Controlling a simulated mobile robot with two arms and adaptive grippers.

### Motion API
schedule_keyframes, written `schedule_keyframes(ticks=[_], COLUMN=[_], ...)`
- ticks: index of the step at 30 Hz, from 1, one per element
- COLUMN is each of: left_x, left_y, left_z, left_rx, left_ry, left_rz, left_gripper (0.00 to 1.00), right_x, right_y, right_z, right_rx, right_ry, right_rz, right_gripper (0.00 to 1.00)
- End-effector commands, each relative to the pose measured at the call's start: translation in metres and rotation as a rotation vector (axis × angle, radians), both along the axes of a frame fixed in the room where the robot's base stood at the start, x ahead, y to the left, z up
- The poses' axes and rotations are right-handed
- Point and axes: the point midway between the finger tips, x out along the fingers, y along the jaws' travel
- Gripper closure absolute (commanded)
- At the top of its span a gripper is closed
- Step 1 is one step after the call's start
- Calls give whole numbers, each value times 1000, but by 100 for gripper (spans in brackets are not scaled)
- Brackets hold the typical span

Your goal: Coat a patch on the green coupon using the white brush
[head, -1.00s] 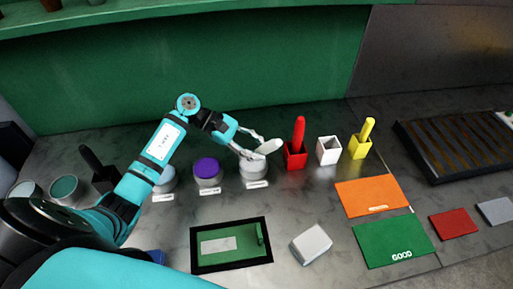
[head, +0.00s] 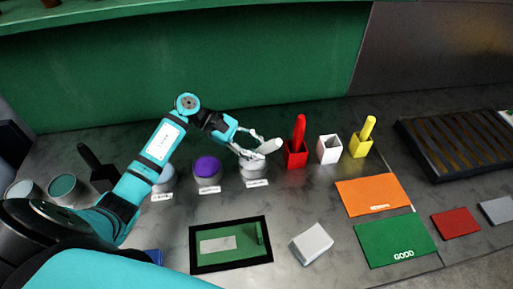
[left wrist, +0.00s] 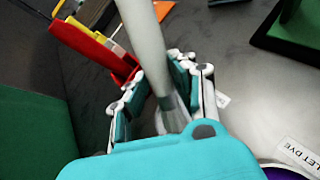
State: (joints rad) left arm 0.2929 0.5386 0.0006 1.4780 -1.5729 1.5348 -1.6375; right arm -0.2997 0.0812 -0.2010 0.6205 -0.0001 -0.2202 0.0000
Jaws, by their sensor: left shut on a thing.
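My left gripper (head: 257,149) is shut on the white brush (head: 268,146), whose thick pale handle sticks out to the right. In the left wrist view the handle (left wrist: 143,35) runs between the two fingers. The brush's lower end is hidden by the fingers and the pot. The gripper is right over a pale pot (head: 254,170), the rightmost in the row of pots. The green coupon (head: 243,253) lies in a black frame (head: 231,268) at front centre and bears a pale rectangle (head: 218,244). My right gripper is not seen.
The white holder (head: 330,150) is empty, between a red holder (head: 296,157) and a yellow holder (head: 360,147) with brushes. A purple-topped pot (head: 207,168) stands left of the gripper. A white block (head: 311,243), an orange mat (head: 373,193) and a green GOOD mat (head: 393,236) lie right of the frame.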

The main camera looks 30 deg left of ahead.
Motion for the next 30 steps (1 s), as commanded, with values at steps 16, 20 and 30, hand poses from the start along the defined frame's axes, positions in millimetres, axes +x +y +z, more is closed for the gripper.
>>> schedule_keyframes(ticks=[16, 20, 30], left_x=[0, -1, -1], left_y=[0, 0, 0], left_z=[-1, -2, -2], left_rx=[0, 0, 0], left_ry=[3, 3, 4], left_rz=[-1, -1, -1], left_gripper=[100, 100, 100], right_x=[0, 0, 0], right_y=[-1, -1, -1], right_z=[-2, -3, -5], right_rx=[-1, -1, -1], right_ry=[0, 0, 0], right_rz=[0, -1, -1], right_gripper=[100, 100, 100])
